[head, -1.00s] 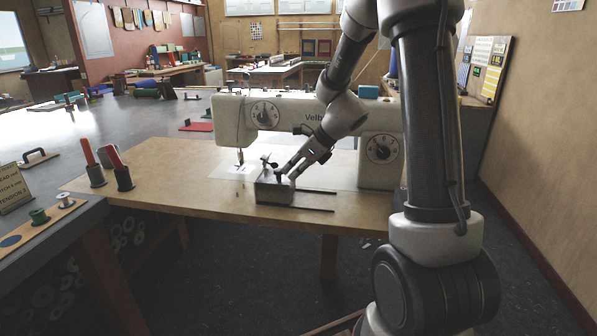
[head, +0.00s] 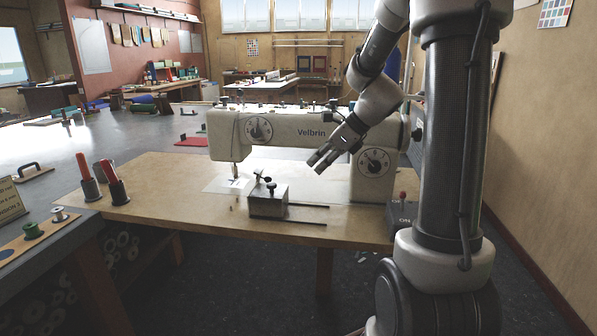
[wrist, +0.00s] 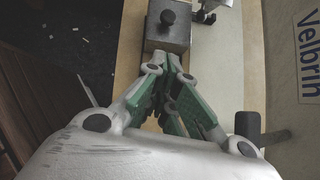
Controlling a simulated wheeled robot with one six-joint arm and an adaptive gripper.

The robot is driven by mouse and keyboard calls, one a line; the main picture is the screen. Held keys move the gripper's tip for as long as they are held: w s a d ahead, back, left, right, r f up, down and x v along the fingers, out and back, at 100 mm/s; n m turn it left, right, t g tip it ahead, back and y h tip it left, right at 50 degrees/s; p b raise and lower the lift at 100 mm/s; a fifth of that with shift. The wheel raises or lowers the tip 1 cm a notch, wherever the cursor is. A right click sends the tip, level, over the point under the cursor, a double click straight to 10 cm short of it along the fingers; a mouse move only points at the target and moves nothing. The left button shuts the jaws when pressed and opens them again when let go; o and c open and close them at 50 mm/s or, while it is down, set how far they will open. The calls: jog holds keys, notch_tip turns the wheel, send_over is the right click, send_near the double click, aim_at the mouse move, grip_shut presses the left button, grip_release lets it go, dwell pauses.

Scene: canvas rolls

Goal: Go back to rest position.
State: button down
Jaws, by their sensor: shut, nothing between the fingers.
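My gripper (head: 319,161) is raised in front of the sewing machine (head: 290,131), left of its right-hand dial in the head view. It is shut and empty. In the wrist view its green fingers (wrist: 174,100) point toward the metal block. The metal block (head: 268,202), with a dark knob on top, sits on the wooden table (head: 150,190), below and left of my gripper and apart from it. The block also shows at the top of the wrist view (wrist: 168,38).
A control box (head: 403,218) with a red knob stands at the table's right edge. Two red-handled tools in dark holders (head: 115,190) stand at the left. A wall (head: 545,130) runs along the right. The air above the table's front is clear.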

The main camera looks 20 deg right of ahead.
jog(key=s+d+f+n+g+h, duration=0.2)
jog(key=s+n+g, duration=0.1)
jog(key=s+n, duration=0.9)
jog(key=s+a+r+n+t+h, duration=0.2)
jog(key=s+r+n, duration=0.5)
jog(key=s+n, duration=0.6)
jog(key=shift+s+a+n+h, duration=0.15)
jog(key=shift+s+n+h, duration=0.1)
jog(key=shift+n+h, duration=0.6)
